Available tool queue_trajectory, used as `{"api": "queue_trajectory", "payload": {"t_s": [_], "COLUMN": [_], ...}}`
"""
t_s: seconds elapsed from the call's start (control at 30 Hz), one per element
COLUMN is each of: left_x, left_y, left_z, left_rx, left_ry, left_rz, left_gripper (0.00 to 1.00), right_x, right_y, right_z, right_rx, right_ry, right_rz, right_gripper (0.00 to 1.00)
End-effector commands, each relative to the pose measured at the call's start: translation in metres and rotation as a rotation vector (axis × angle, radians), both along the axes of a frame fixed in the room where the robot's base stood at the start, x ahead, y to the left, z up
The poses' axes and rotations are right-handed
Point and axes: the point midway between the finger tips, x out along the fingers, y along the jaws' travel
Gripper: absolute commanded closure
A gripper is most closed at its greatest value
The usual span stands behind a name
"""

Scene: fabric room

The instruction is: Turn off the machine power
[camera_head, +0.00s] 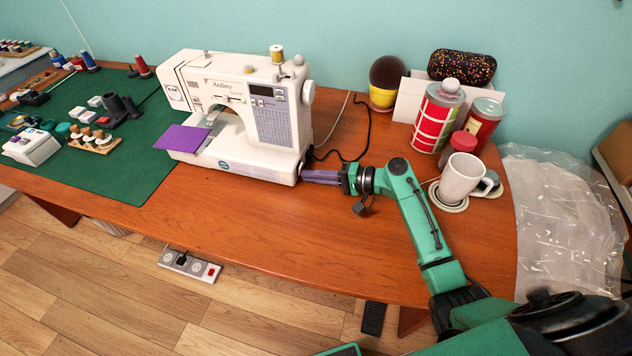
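A white sewing machine (255,125) stands upright on the wooden table in the middle of the head view. A purple cloth (181,138) lies at its needle side. My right gripper (306,176) reaches in from the right, and its purple fingers are at the lower right side of the machine, by its base. The fingers look close together, but their tips are against or very near the machine side and I cannot tell their opening. The power switch itself is hidden or too small to make out. My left gripper is not in view.
A black cable (366,130) runs behind my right gripper. A white mug (461,178), red tins (437,118) and clear plastic (560,215) are on the right. A green mat (110,170) with spools and small items covers the left. A power strip (188,265) lies on the floor.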

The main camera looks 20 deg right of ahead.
Motion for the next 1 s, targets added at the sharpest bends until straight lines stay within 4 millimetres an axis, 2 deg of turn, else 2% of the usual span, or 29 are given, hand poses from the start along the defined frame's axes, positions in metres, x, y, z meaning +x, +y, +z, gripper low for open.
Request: {"api": "queue_trajectory", "payload": {"t_s": [0.57, 0.67, 0.87, 0.9, 1.0], "left_x": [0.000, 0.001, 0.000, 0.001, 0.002], "left_y": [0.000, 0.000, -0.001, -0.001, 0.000], "left_z": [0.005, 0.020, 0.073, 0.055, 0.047], "left_rx": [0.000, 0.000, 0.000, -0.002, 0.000], "left_ry": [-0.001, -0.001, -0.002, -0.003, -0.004], "left_rz": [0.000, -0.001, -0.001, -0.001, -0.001], "left_gripper": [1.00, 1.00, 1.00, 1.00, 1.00], "right_x": [-0.001, -0.001, -0.007, -0.013, -0.027], "right_y": [0.006, 0.005, -0.005, -0.016, -0.037], "right_z": [0.003, 0.012, 0.027, 0.011, 0.013], "right_rx": [-0.001, -0.032, -0.201, -0.202, -0.200], "right_ry": [0.005, 0.024, 0.130, 0.134, 0.131], "right_rz": [0.008, 0.009, 0.007, 0.004, 0.003], "right_gripper": [1.00, 1.00, 1.00, 1.00, 1.00]}}
